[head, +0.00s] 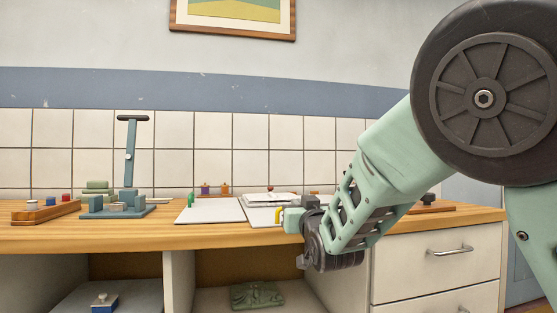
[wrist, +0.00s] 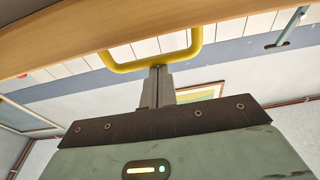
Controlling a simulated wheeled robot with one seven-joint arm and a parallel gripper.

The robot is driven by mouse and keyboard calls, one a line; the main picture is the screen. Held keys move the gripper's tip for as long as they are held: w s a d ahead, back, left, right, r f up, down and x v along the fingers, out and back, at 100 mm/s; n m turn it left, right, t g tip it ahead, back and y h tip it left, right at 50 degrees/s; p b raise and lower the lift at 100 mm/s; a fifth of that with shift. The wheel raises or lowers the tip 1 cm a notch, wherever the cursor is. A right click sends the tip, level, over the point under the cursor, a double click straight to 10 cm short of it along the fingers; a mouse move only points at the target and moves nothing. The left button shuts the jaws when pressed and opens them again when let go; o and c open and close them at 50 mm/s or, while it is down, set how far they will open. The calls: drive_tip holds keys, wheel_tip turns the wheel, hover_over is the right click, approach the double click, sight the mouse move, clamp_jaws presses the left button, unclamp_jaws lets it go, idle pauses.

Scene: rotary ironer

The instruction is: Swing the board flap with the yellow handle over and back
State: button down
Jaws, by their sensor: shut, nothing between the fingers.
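A pale board (head: 209,211) lies flat on the wooden counter, with a second pale panel (head: 258,214) to its right. The yellow handle (head: 278,214) shows at the right panel, partly hidden by my gripper (head: 290,216). In the wrist view the yellow handle (wrist: 150,66) is a wide loop below the wooden edge. My gripper (wrist: 157,72) has its grey fingers shut together and empty, with their tips at the loop's long bar. I cannot tell whether they touch it. Which panel bears the handle is not clear.
The wooden counter (head: 90,236) has a blue-grey stand (head: 129,170) and a wooden tray with small pieces (head: 45,213) at left. Small orange-brown items stand behind the board (head: 215,189). Open shelves (head: 110,270) and white drawers (head: 430,260) lie below.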

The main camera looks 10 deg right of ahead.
drive_tip(key=s+f, duration=0.3)
drive_tip(key=s, duration=1.4)
